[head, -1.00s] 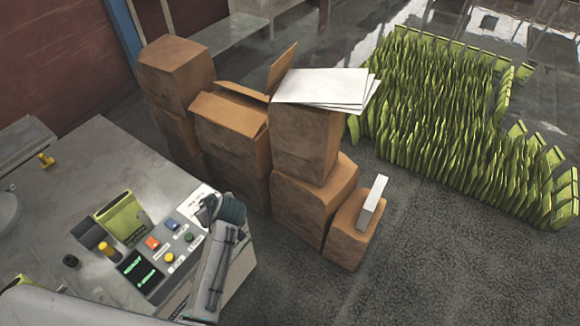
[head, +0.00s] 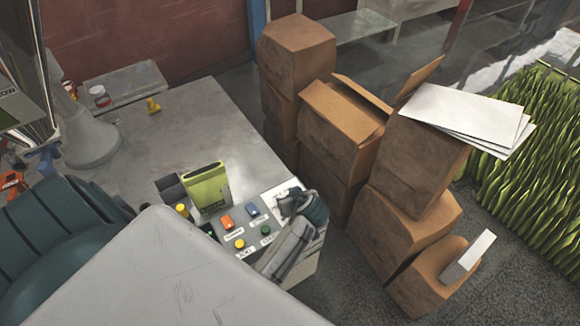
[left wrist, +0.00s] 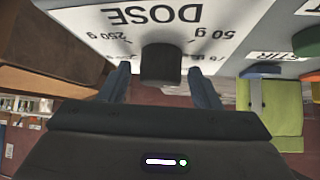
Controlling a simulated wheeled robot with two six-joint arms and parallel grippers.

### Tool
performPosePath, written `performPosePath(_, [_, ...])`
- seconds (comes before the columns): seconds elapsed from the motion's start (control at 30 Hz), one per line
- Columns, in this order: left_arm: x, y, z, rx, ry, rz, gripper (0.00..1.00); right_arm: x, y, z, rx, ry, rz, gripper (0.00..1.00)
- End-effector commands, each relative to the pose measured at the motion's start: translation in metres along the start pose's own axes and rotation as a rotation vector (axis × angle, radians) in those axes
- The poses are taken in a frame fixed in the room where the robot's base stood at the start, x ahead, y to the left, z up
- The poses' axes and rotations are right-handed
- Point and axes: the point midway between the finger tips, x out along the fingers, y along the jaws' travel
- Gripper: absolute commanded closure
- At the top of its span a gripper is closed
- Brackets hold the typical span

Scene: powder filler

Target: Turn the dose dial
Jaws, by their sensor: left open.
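The dose dial (left wrist: 161,64) is a black knob on a white label marked DOSE, with 250 g and 50 g, upside down in the left wrist view. My left gripper (left wrist: 160,72) is open, with one finger on each side of the dial. I cannot tell whether the fingers touch it. In the head view my left wrist and gripper (head: 305,208) lie over the right end of the control panel (head: 240,232) and hide the dial. My right gripper is not in view.
The panel has an orange button (head: 227,222), a blue button (head: 252,210), a yellow button (head: 239,244) and a green button (head: 266,229). A green pouch (head: 207,188) stands behind them. Stacked cardboard boxes (head: 340,135) rise close to the right. The grey table (head: 190,125) is mostly clear.

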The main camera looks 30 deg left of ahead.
Motion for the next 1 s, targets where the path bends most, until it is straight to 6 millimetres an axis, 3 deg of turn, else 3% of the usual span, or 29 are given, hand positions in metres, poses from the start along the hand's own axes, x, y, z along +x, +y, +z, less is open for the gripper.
performPosePath(0.3, [0.001,-0.001,0.002,-0.002,0.000,-0.001,0.45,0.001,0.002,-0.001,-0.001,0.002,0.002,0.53])
performPosePath(0.53, [0.001,-0.001,0.002,-0.001,0.000,-0.001,0.87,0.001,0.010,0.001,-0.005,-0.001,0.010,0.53])
performPosePath(1.0, [0.000,-0.002,-0.001,0.081,0.003,0.076,0.87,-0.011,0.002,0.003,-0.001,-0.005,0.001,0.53])
